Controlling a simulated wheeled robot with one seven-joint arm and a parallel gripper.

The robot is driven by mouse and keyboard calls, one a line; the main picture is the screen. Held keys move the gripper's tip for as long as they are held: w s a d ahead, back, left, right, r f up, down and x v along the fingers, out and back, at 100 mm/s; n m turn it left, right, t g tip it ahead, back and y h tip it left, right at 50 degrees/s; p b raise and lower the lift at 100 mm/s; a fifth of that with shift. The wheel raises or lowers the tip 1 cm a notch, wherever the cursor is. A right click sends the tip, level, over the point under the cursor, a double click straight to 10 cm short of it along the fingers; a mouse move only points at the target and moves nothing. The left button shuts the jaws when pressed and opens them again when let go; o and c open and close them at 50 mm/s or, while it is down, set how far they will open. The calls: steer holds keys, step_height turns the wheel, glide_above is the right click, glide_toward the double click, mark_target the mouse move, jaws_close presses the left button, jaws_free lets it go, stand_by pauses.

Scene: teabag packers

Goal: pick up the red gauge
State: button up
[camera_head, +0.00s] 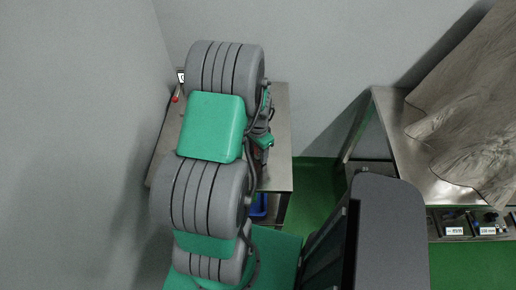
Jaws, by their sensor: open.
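A small red thing (175,99) is at the left edge of the metal table, just left of my arm. It may be the red gauge, but it is too small to tell its shape. My grey and green arm covers most of the table in the head view. Grey and green parts show along the arm's right side, perhaps my wrist. I cannot make out any gripper fingers there; they are hidden or out of sight, and so is any contact with the red thing.
The metal table (279,165) stands against the walls, with a blue thing (259,205) low at its front. A second metal table (389,126) at the right bears a crumpled grey-brown sheet (465,115). Labelled boxes (454,231) sit below it. Green floor (316,185) lies between the tables.

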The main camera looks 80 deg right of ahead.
steer(key=shift+c, duration=0.5)
jaws_close()
